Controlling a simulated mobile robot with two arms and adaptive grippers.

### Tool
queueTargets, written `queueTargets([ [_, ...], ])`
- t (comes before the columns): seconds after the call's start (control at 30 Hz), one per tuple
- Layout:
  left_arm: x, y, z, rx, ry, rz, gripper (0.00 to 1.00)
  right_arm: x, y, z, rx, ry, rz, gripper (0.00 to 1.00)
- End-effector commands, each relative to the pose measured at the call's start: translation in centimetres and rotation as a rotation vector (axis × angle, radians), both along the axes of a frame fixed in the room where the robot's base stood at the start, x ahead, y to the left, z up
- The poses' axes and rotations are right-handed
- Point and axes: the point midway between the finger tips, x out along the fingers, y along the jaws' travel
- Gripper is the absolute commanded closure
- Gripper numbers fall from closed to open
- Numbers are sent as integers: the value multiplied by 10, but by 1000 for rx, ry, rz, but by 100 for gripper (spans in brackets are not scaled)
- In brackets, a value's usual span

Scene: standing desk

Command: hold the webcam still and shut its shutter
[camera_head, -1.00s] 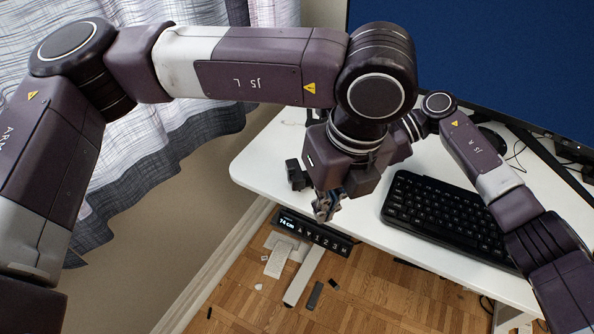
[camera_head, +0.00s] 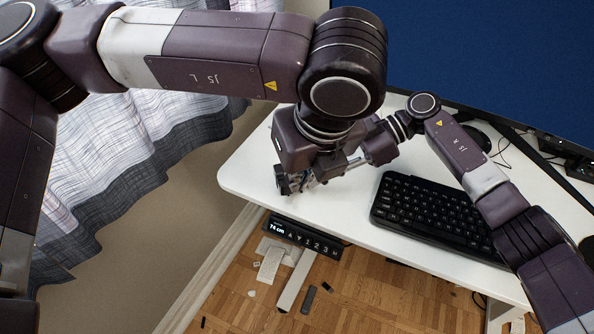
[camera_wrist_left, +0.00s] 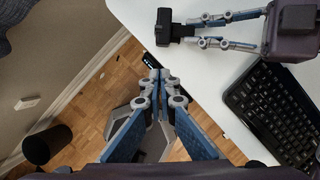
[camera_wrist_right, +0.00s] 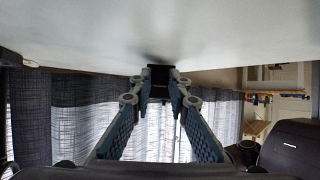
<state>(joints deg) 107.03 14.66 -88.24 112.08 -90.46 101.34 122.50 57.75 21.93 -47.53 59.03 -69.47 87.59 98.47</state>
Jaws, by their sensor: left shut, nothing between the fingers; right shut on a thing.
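The webcam (camera_head: 282,179), a small black block, is above the desk's near left part. In the left wrist view the webcam (camera_wrist_left: 162,26) is at the tips of my right gripper (camera_wrist_left: 188,30), which reaches in from the right and is shut on it. It also shows dark between the fingertips in the right wrist view (camera_wrist_right: 160,76). My left gripper (camera_wrist_left: 161,76) is shut and empty, its tips apart from the webcam, over the desk's edge. In the head view my left gripper (camera_head: 306,182) is partly hidden under its own wrist. I cannot make out the shutter.
A white desk (camera_head: 250,168) has a black keyboard (camera_head: 435,213) to the right and a monitor (camera_head: 480,55) behind. A height panel (camera_head: 303,236) hangs under the front edge. A grey curtain (camera_head: 140,140) hangs at left. Small items lie on the wood floor.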

Motion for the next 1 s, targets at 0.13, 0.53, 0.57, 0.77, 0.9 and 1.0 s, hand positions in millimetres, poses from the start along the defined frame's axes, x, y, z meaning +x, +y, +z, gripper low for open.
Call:
queueTargets([
  [0.13, 10, 6, -32, 1, 4, 0, 100, 0, 0, 0, 1, 0, -1, 98],
  [0.53, 51, 25, -64, 0, -1, 2, 100, 0, 0, 0, 0, 0, -1, 98],
  [0.57, 53, 26, -64, -1, -1, 3, 100, 0, 0, 0, 0, 0, -1, 98],
  [0.77, 58, 29, -65, -1, 0, -1, 100, 0, 0, 0, 0, 0, 0, 98],
  [0.9, 58, 29, -65, -1, 0, -1, 100, 0, 0, 0, 0, 0, 0, 98],
  [1.0, 58, 29, -64, -1, 0, 0, 100, 0, 0, 0, 0, 0, 0, 98],
])
